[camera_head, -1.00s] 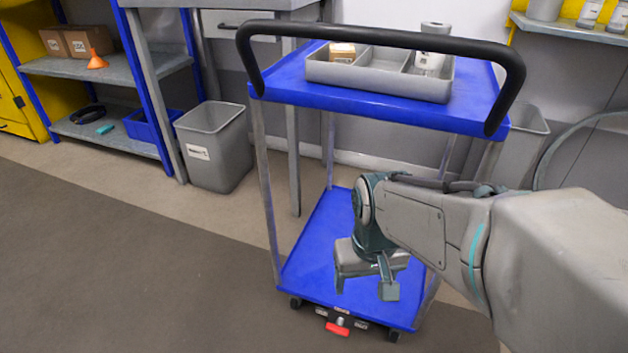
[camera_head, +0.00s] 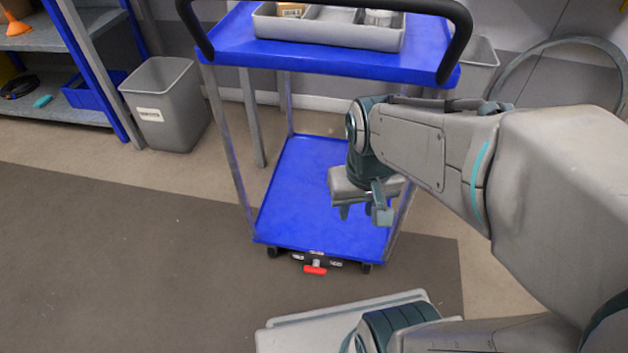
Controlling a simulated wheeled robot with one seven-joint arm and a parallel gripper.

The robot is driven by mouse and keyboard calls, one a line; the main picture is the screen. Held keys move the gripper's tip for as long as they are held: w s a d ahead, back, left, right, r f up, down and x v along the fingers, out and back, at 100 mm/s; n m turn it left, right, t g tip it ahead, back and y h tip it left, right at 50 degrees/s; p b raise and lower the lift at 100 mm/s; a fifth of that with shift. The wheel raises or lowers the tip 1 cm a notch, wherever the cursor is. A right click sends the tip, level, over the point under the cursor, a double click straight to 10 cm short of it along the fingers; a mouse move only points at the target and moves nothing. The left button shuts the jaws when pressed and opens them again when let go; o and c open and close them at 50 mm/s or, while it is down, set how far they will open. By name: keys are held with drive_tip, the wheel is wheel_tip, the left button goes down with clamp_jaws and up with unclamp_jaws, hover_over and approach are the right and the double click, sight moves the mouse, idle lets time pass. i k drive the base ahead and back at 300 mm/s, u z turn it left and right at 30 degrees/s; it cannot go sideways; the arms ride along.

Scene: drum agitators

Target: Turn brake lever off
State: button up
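The brake lever (camera_head: 315,270) is a small red tab on a dark bracket, low at the near edge of the blue cart's (camera_head: 335,240) bottom shelf. It is in plain sight, tilted downward toward me. My gripper (camera_head: 362,213) hangs above the right part of the bottom shelf in the picture, up and to the right of the lever and apart from it. Its fingers point down with a gap between them and nothing in it.
The floor left of the cart is clear.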

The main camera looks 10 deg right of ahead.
sight(315, 269)
drive_tip(key=z, duration=1)
drive_tip(key=k, duration=0.6)
drive_tip(key=u, duration=0.9)
